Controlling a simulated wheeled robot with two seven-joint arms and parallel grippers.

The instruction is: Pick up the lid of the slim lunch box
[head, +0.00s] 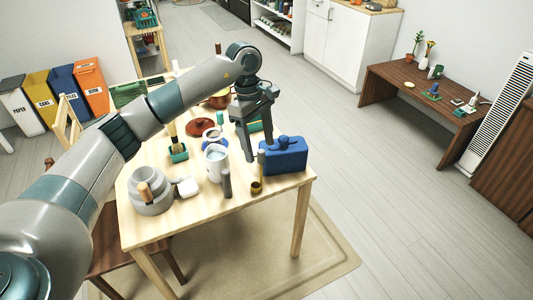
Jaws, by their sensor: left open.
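A blue box (286,161) stands at the right end of the light wooden table (222,203), with a small round knob on its top. It looks like the slim lunch box, and its top with the knob looks like the lid (284,144). I cannot make out a seam between lid and box. My left gripper (258,152) points down with its fingers spread, just left of the blue box. It is open and seems to hold nothing. Its fingers hide part of the table behind them. My right gripper is not in view.
A white mug (215,163), a grey cylinder (226,183), a small dark olive cup (256,188) and a grey stacked pot (151,196) crowd the table near the gripper. Reddish-brown dishes (200,127) lie farther back. The table's front right corner is clear.

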